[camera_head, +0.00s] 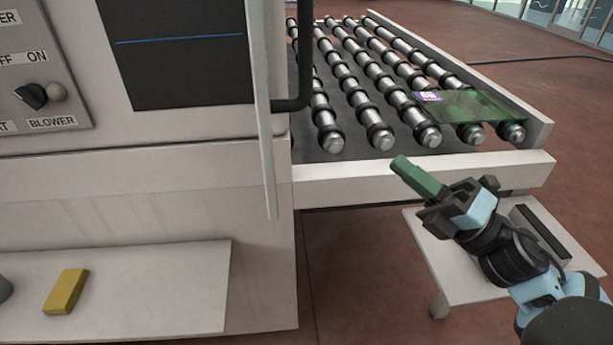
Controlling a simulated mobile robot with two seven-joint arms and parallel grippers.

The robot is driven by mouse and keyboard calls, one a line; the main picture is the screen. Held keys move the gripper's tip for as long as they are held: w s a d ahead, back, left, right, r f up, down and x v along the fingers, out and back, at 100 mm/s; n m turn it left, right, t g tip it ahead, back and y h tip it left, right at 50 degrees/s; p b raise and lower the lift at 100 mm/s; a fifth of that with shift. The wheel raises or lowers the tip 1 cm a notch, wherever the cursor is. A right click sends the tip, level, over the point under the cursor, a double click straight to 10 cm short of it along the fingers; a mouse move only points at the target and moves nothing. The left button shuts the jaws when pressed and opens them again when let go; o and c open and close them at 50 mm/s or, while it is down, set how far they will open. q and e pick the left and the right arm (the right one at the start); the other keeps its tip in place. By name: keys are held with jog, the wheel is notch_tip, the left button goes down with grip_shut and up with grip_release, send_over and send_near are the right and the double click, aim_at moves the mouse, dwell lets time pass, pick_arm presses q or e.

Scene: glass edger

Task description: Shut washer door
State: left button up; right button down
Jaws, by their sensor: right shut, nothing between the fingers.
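The washer door (263,130) appears as a tall, thin pale panel seen nearly edge-on. It stands out from the right end of the white washer body (150,190), so it looks swung open. A black bar handle (305,60) shows on its right side. My right gripper (400,165) is to the right of the door, in front of the roller conveyor's edge. Its green fingers are shut and empty, pointing up and left, apart from the door.
A roller conveyor (420,163) extends from the washer, with a green glass piece (465,107) on it. A small pale table (445,270) stands below. A yellow block (66,291) lies on the ledge (160,290) at left. A control panel (40,70) is at upper left.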

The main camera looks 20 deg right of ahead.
jog(key=s+a+r+n+g+y, duration=0.1)
jog(key=s+r+n+g+y, duration=0.1)
jog(key=n+g, duration=0.5)
jog(key=s+a+r+n+g+y, duration=0.2)
jog(key=n+g, duration=0.5)
jog(key=n, duration=0.6)
jog(key=shift+s+r+n, duration=0.3)
jog(key=shift+s+r, duration=0.45)
jog(key=shift+s, duration=0.1)
jog(key=shift+a, duration=0.15)
pick_arm(q)
jog(key=shift+t, duration=0.3)
jog(key=r+p, duration=0.2)
jog(key=w+r+p, duration=0.1)
jog(key=r+p, duration=0.2)
jog(key=shift+w+a+r, duration=0.1)
jog(key=shift+w, duration=0.05)
pick_arm(e)
jog(key=x, duration=1.4)
jog(key=shift+s+r, duration=0.1)
